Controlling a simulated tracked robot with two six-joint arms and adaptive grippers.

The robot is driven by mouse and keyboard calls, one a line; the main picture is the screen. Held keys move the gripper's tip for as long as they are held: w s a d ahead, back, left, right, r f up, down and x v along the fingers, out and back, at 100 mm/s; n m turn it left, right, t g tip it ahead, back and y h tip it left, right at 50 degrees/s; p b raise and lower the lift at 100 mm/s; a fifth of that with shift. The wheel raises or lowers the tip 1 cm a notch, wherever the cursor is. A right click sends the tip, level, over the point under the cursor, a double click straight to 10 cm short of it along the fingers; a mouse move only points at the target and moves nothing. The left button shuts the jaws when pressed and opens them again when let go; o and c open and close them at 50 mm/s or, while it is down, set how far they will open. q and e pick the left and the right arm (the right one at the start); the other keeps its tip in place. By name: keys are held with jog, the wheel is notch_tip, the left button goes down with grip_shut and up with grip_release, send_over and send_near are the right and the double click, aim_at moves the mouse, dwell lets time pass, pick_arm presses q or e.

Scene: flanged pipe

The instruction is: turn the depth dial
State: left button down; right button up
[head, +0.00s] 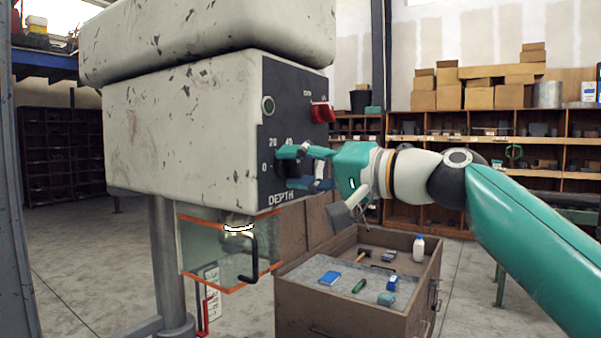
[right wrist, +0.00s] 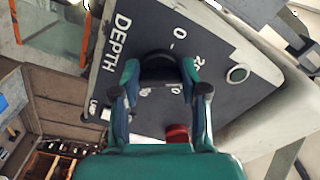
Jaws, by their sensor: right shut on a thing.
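The depth dial (right wrist: 158,68) is a black round knob on the dark control panel (right wrist: 100,75). White numbers and the word DEPTH stand around it. My right gripper (right wrist: 160,72) has one finger on each side of the dial and is shut on it. In the head view my right gripper (head: 292,168) reaches the panel from the right, and its fingers mostly hide the dial. The marks 0, 20 and 40 show beside the fingers. The dial's pointer cannot be made out. My left gripper is not in view.
Below the machine head hangs a clear guard (head: 205,255) with orange edges. An open-topped cabinet (head: 330,318) with tools and a white bottle (head: 418,248) stands below my right arm.

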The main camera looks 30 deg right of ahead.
jog(key=shift+w+a+f, duration=0.1)
jog(key=shift+f, duration=0.25)
jog(key=o, duration=1.1)
jog(key=shift+r, duration=0.1)
jog(key=shift+o, duration=0.2)
jog(key=shift+r, duration=0.1)
jog(key=shift+s+d, duration=0.3)
jog(key=shift+s, duration=0.25)
jog(key=v, duration=1.1)
jog(key=shift+w, duration=0.1)
